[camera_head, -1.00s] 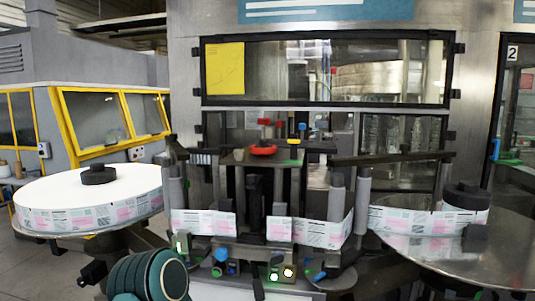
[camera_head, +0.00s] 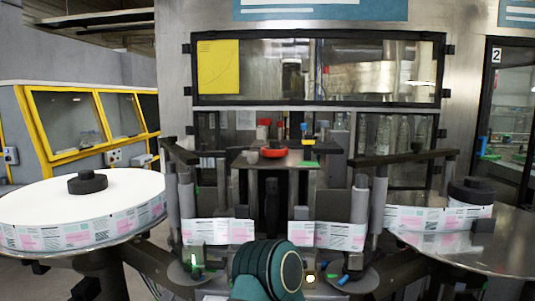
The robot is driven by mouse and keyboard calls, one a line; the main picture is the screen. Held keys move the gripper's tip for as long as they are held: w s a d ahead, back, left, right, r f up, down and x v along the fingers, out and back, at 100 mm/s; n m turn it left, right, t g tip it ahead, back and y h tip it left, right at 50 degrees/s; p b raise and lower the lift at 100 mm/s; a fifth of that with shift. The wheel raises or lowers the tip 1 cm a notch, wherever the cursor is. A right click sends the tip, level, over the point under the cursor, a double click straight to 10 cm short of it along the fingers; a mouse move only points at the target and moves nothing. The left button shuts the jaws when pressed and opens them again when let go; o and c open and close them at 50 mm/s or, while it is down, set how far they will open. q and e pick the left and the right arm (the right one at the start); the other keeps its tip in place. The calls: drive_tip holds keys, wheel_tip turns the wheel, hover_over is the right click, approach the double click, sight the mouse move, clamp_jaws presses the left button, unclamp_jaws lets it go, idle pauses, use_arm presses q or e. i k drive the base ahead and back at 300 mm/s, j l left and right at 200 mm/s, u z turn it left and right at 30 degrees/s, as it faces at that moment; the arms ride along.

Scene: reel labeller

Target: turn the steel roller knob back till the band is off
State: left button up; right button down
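Upright grey rollers stand on the labeller, one at the left (camera_head: 186,207) and one at the right (camera_head: 359,203). I cannot tell which part is the steel roller knob. A printed label band (camera_head: 340,236) shows across the front, from the white left reel (camera_head: 125,190) towards the right reel (camera_head: 440,217). Neither gripper shows, so I see no hold on anything.
A red round part (camera_head: 273,152) sits on the dark central plate (camera_head: 243,160). A green light (camera_head: 195,260) and a lit button (camera_head: 311,279) show low on the front; my arm hides the panel between. A steel disc (camera_head: 505,249) lies under the right reel. Yellow-framed machine (camera_head: 80,152) stands left.

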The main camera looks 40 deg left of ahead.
sight(252, 156)
drive_tip(key=k+j+z, duration=0.15)
drive_tip(key=j, duration=0.15)
drive_tip(key=k+j+z, duration=0.1)
drive_tip(key=j, duration=0.2)
drive_tip(key=k+j+z, duration=0.15)
drive_tip(key=j, duration=0.15)
drive_tip(key=k+j, duration=0.25)
drive_tip(key=j, duration=0.2)
drive_tip(key=k+j, duration=0.25)
drive_tip(key=j, duration=0.2)
drive_tip(key=i+z, duration=0.05)
